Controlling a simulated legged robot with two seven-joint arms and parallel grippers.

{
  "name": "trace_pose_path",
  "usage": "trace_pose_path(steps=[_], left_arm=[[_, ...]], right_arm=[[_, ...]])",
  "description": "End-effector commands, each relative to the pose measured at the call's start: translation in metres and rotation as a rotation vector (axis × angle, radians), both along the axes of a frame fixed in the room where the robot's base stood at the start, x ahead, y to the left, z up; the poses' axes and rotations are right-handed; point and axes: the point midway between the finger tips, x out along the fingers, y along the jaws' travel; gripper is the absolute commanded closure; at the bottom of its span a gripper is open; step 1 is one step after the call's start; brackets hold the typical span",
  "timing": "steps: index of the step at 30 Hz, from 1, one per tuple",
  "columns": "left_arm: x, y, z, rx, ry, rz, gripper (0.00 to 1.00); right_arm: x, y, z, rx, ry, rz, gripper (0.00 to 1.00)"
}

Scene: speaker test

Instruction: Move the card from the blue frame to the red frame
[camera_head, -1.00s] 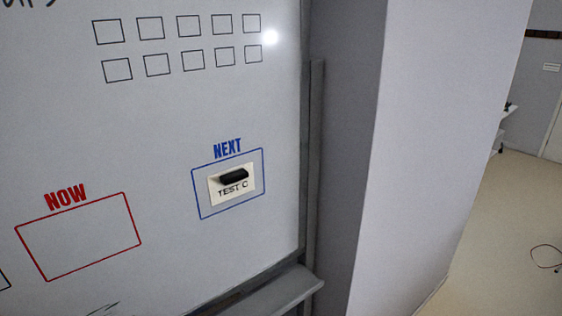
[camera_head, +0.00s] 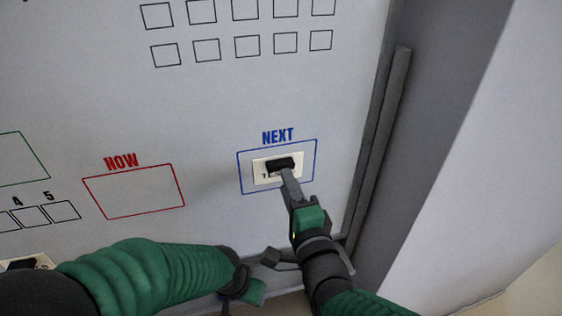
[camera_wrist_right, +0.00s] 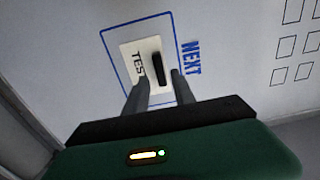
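A white card (camera_head: 260,167) with a black handle (camera_head: 283,162) is on the whiteboard inside the blue frame (camera_head: 239,170) marked NEXT. The red frame (camera_head: 184,190) marked NOW is empty, to the left. My right gripper (camera_head: 288,174) is at the card and hides part of its text. In the right wrist view, its two fingers (camera_wrist_right: 158,84) are apart, pointing at the card (camera_wrist_right: 138,50), with the handle (camera_wrist_right: 158,69) in line with the gap between them. Contact cannot be told. My left gripper (camera_head: 256,285) is low, near the board's bottom edge; its finger opening is unclear.
The whiteboard (camera_head: 215,100) has rows of empty black squares above and a green frame (camera_head: 47,165) at the left. Another card (camera_head: 40,261) shows partly behind my left arm. The board's grey side edge (camera_head: 378,150) and a wall stand to the right.

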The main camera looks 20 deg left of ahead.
Motion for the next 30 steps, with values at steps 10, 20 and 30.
trace_pose_path(steps=[10,20,30], left_arm=[[0.000,0.000,-0.011,0.000,0.000,0.000,0.43],[0.000,0.000,-0.011,0.000,-0.001,0.000,0.43],[0.000,0.000,-0.011,0.000,-0.001,0.000,0.43]], right_arm=[[0.034,0.020,-0.001,0.001,-0.001,-0.002,0.69],[0.036,0.023,0.000,0.000,0.000,-0.001,0.72],[0.036,0.023,0.000,-0.002,0.001,-0.001,0.94]])
